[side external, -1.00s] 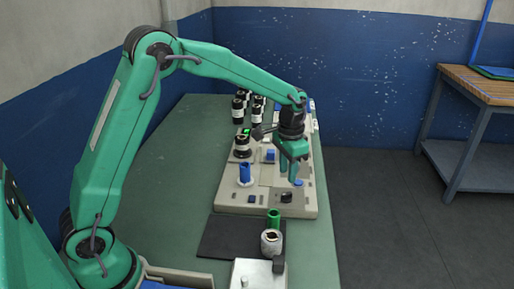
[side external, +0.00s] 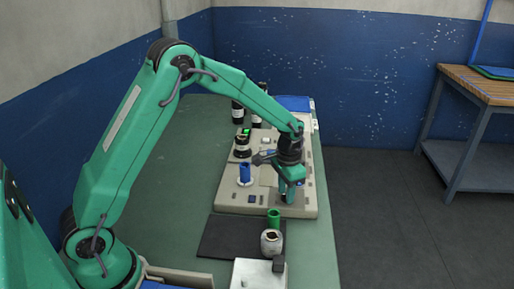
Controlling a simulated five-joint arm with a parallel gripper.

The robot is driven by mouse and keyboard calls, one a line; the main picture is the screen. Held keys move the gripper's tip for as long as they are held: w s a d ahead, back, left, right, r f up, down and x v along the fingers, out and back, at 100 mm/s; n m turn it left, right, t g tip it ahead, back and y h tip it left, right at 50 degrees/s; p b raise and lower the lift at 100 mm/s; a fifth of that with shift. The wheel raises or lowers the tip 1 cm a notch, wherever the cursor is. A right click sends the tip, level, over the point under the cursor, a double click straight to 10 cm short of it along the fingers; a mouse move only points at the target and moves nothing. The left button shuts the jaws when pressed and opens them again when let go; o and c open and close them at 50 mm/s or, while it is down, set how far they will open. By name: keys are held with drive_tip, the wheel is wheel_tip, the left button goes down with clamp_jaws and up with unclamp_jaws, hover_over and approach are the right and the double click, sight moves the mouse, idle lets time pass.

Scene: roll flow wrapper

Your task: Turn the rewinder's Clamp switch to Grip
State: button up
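The rewinder appears to be the beige machine (side external: 238,203) on the green bench. Its labels are too small to read, so I cannot tell which control is the Clamp switch. A dark knob (side external: 285,198) at its front right is mostly hidden by my gripper. My gripper (side external: 288,197) points down right at this knob. The fingers overlap the knob in this view, and I cannot tell whether they are shut on it. A blue spool on a white flange (side external: 245,174) stands on the machine's left part, with a small blue button (side external: 252,199) in front of it.
Dark rolls (side external: 238,112) stand behind. The bench (side external: 180,180) is clear to the left. A wooden table (side external: 488,85) stands far right.

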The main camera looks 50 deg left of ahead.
clamp_jaws()
drive_tip(key=shift+m, duration=0.4)
drive_tip(key=m, duration=0.5)
drive_tip(key=shift+a, duration=0.1)
drive_tip(key=m, duration=0.6)
drive_tip(key=shift+w, duration=0.15)
idle(0.4)
unclamp_jaws()
